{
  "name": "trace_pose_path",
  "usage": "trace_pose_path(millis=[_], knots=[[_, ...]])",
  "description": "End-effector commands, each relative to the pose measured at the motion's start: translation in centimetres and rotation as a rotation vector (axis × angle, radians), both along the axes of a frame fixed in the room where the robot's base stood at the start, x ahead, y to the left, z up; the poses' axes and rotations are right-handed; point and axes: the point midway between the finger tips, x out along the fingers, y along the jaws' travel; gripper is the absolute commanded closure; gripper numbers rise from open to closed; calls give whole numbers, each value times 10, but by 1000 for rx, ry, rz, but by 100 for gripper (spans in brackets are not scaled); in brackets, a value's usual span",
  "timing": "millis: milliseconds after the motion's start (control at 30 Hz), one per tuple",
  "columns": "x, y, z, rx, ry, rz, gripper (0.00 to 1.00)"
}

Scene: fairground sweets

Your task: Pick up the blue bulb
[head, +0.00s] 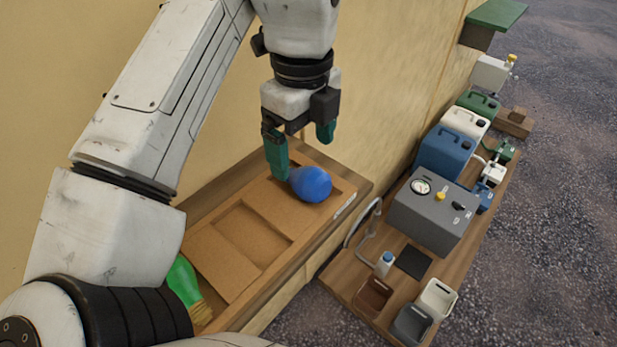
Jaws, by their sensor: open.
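The blue bulb (311,185) lies on its side on a brown board with recesses (225,273), near the board's far right end. Its rounded end points right and its narrow end points left, partly hidden behind a fingertip. My gripper (300,147) is open above and just behind the bulb, with its green fingers pointing down. The left finger (276,155) comes down beside the bulb's narrow end; I cannot tell whether it touches. The right finger (326,131) is farther back and higher in the picture. Nothing is between the fingers.
A beige wall (375,90) runs behind the wooden shelf. To the right, a lower bench (347,278) carries a grey box (433,215), several jerry cans and small bins (437,299).

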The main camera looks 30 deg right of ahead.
Motion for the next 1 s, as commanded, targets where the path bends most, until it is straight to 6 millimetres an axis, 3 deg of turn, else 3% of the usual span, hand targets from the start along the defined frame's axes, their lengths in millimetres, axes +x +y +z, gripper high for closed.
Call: trace_pose_path(millis=[267,533,833,1000], knots=[[0,-2,-20,-1,0,0,8],[-1,-7,-56,-1,1,1,8],[0,-7,-63,-2,-2,1,8],[0,-7,-63,-2,-2,1,23]])
